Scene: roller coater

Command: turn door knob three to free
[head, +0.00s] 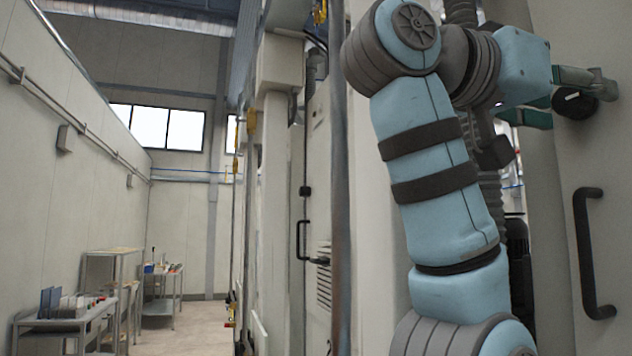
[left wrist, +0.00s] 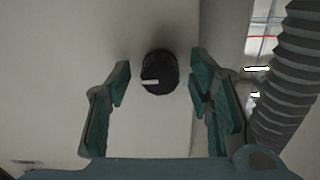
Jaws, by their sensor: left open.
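A round black door knob (left wrist: 159,73) with a white pointer bar sits on a pale door panel. In the left wrist view the pointer lies nearly level, towards the left. The knob also shows in the head view (head: 575,103), at the upper right. My left gripper (left wrist: 160,82) is open, with its green-padded fingers on either side of the knob and a gap on both sides. I cannot tell how far the fingertips reach along the knob. In the head view the left gripper (head: 562,97) is at the knob, partly hidden by the wrist. My right gripper is out of view.
A black door handle (head: 590,253) stands out from the panel below the knob. A grey corrugated hose (left wrist: 288,75) runs along the right of the left wrist view. Tables with small items (head: 65,323) stand along the far left wall, with open floor beyond.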

